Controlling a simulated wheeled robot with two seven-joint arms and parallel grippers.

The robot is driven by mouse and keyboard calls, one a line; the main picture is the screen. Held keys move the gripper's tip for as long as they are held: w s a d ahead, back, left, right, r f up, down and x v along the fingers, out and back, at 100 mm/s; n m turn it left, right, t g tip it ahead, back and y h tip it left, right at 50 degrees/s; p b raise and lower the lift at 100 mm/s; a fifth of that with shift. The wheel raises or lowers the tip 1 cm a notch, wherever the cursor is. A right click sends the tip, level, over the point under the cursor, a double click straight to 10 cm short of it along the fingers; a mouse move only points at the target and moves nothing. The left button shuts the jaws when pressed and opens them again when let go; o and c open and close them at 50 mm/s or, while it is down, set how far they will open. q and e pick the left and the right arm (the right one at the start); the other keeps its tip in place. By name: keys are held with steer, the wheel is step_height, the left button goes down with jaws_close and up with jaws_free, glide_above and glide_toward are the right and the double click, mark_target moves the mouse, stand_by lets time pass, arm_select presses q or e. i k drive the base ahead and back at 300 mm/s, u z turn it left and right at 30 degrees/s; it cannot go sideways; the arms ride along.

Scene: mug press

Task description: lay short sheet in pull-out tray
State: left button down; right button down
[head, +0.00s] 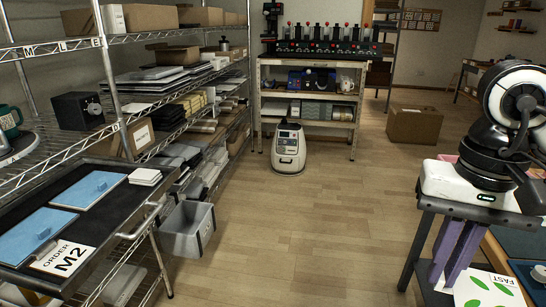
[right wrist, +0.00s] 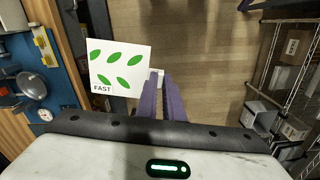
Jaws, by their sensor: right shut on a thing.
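My right gripper (head: 442,284) has purple fingers that point down at the lower right of the head view. It is shut on a white sheet (head: 488,288) with green leaves and the word FAST. In the right wrist view the sheet (right wrist: 120,68) lies left of the fingertips (right wrist: 158,82), which pinch its right edge by a small pale tab. The sheet's lower part is cut off in the head view. My left gripper is not in view. I cannot make out for certain which thing is the pull-out tray.
A black-topped cart (head: 136,204) at left bears blue flat pieces (head: 92,188), a white stack (head: 145,176) and an ORDER M2 card (head: 64,258). A blue-topped bench (right wrist: 48,92) is left of the sheet. The middle floor is clear.

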mark_target(115, 209)
steer(key=i, duration=1.9)
steer(key=u, duration=2.75)
steer(key=i, duration=0.5)
